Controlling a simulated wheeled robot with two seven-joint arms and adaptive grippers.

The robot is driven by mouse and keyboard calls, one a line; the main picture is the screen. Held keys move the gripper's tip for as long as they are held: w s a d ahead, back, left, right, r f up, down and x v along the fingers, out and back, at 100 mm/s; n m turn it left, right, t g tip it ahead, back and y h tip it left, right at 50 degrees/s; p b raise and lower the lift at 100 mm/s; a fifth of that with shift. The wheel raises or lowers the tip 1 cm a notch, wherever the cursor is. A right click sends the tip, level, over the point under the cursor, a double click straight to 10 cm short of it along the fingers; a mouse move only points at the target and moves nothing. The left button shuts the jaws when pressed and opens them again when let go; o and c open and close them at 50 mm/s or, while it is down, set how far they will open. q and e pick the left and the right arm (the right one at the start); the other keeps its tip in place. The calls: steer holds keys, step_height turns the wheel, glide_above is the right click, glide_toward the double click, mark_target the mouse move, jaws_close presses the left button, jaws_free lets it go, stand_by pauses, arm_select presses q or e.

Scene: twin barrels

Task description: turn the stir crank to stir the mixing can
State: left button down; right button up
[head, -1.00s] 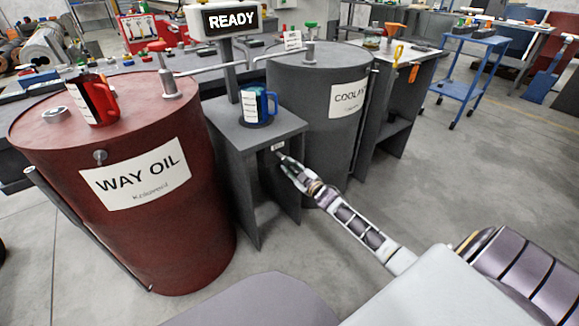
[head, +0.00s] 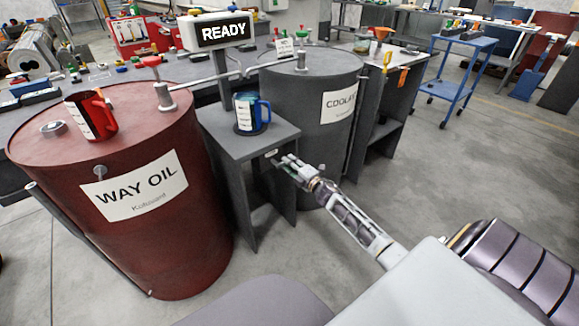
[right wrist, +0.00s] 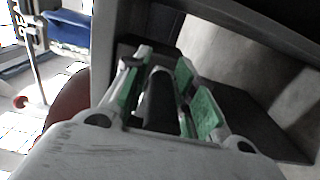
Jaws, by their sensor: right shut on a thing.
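The mixing can (head: 246,112), a blue vessel with a white label and a blue handle, stands upright on a dark plate on top of the grey stand. My right gripper (head: 280,163) is at the front face of the stand, below its top edge. In the right wrist view the green-padded fingers (right wrist: 170,97) are on either side of a dark cylindrical grip (right wrist: 157,103), which looks like the handle of the stir crank. The gripper is shut on it. The rest of the crank is mostly hidden by the gripper. My left gripper is not in view.
The grey stand (head: 225,165) is between a red WAY OIL barrel (head: 110,245) and a grey COOLANT barrel (head: 300,95). A red jug (head: 90,118) stands on the red barrel. A READY display (head: 222,32) rises behind the can. The floor to the right is open.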

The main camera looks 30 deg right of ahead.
steer(key=n, duration=0.3)
steer(key=r+n, duration=0.1)
steer(key=n, duration=0.1)
steer(key=shift+s+a+r, duration=0.1)
steer(key=shift+s+a, duration=0.05)
steer(key=shift+a, duration=0.15)
steer(key=o, duration=0.9)
steer(key=shift+d, duration=0.1)
steer(key=shift+r, duration=0.25)
steer(key=s+d, duration=0.1)
steer(key=s, duration=1)
steer(key=shift+s, duration=0.4)
